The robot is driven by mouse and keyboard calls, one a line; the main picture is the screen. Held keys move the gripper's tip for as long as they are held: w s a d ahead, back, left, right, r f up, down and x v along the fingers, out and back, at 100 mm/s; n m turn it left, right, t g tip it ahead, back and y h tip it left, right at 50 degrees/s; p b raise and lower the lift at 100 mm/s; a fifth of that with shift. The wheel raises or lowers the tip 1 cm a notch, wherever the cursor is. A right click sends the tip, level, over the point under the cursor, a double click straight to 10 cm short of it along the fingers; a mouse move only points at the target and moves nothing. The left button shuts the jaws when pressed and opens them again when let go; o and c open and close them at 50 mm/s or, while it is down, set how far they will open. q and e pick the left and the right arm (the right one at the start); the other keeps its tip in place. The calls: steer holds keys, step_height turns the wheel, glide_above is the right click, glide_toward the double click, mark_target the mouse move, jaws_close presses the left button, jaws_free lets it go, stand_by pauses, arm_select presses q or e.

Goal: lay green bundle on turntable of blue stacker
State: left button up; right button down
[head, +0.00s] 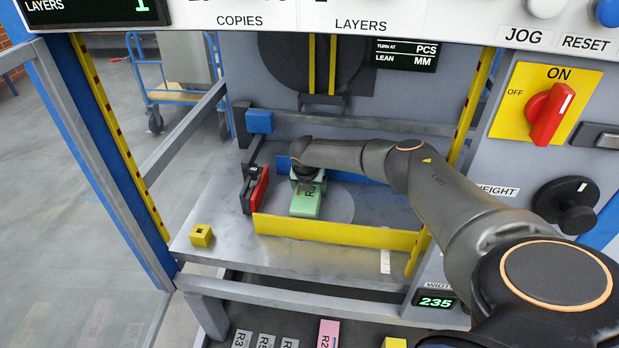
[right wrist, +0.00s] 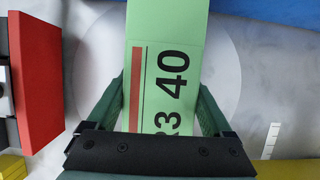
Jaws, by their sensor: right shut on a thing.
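The green bundle (head: 306,204) is in my right gripper (head: 305,182), over the round turntable (head: 340,208) of the blue-framed stacker. In the right wrist view the green bundle (right wrist: 165,60) shows a red stripe and black print, with the fingers of my right gripper (right wrist: 165,100) on both its sides. The pale disc of the turntable (right wrist: 225,70) lies beneath it. I cannot tell whether the bundle touches the disc. My left gripper is not in view.
A yellow bar (head: 335,232) runs along the turntable's front, and a blue wall (head: 365,178) stands behind. A red pad (head: 259,190) stands at the left. A small yellow block (head: 202,235) sits on the deck's left corner. Several labelled bundles, one pink (head: 327,334), lie below.

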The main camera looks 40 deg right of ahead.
steer(key=shift+w+f+b, duration=0.1)
steer(key=shift+f+b, duration=0.25)
jaws_free()
